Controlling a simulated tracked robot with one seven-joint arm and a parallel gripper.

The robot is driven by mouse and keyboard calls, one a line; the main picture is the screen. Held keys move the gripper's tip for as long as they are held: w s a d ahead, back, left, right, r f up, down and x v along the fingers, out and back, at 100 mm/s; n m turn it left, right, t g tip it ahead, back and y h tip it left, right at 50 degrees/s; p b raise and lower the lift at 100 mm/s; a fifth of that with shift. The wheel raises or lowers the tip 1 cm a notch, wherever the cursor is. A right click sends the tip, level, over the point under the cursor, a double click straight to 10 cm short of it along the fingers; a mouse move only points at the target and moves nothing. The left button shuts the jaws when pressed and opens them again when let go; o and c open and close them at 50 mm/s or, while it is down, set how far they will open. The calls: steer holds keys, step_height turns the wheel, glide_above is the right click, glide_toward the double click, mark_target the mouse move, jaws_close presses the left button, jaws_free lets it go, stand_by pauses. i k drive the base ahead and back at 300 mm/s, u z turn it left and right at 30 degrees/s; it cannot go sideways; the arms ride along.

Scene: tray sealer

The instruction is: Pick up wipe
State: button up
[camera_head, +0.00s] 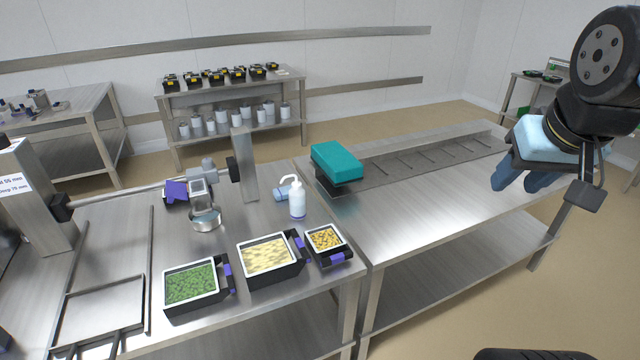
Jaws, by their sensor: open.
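I cannot tell for sure which thing is the wipe. A teal, soft-edged block (337,160) lies tilted on a dark support at the left end of the right-hand steel table. A small light-blue item (281,193) lies next to a white squeeze bottle (297,203) on the left-hand table, partly hidden by it. My gripper (517,184), with blue fingers and a pale blue body, is open over the right part of the right-hand table. It is well apart from both, and I see nothing between its fingers.
Black trays of green (196,309), pale (292,273) and yellow food (345,250) stand along the left table's front edge. A steel post (244,170) and a scale-like device (204,218) stand behind them. The right table's front surface (430,220) is clear.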

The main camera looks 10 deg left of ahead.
mark_target(280, 193)
steer(key=z, duration=0.85)
steer(key=k, duration=1.1)
steer(key=u, duration=1.15)
steer(key=i, duration=1.7)
steer(key=z, duration=0.05)
